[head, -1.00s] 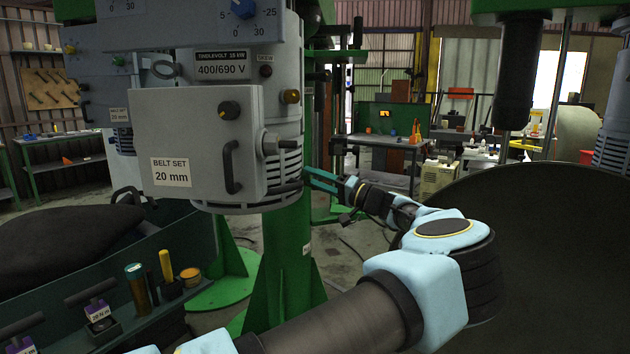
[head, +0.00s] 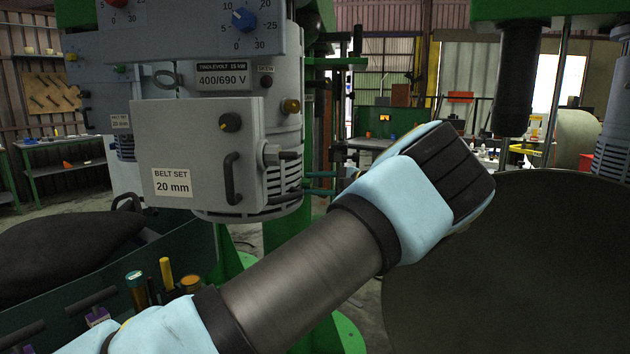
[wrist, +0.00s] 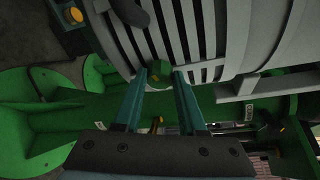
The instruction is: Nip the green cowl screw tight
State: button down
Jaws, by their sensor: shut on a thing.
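The green cowl screw (wrist: 157,70) is a small green knob at the edge of the slotted grey motor cowl (wrist: 205,35), in the wrist view. My gripper (wrist: 158,76) has its two teal fingers on either side of the screw and is shut on it. In the head view my gripper (head: 308,183) reaches the right side of the slotted cowl (head: 284,185). The screw cannot be made out there, and my arm hides most of the wrist.
A grey belt-set box (head: 195,150) with a black handle stands left of the cowl. A green column (head: 288,237) rises below it. A large dark drum (head: 500,260) fills the right side.

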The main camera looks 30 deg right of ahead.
jog(key=m+p, duration=0.1)
jog(key=r+m+g+p, duration=0.1)
jog(key=m+p, duration=0.1)
jog(key=shift+w+d+r+g, duration=0.1)
jog(key=shift+w+g, duration=0.05)
jog(key=shift+g, duration=0.15)
jog(key=shift+w+m+g+y+p, duration=0.1)
jog(key=shift+m+g+y+p, duration=0.35)
jog(key=shift+m+p, duration=0.45)
jog(key=shift+w+d+m+g+p, duration=0.15)
jog(key=shift+m+g+p, duration=0.2)
jog(key=shift+m+g, duration=0.45)
jog(key=shift+m+g+y, duration=0.45)
jog(key=shift+m+y, duration=0.3)
jog(key=shift+m, duration=0.55)
jog(key=shift+d, duration=0.1)
jog(key=shift+c, duration=2.4)
grip_release()
jog(key=shift+f, duration=0.2)
notch_tip(320, 180, up, 10)
jog(key=shift+r+b, duration=0.1)
jog(key=shift+b, duration=0.95)
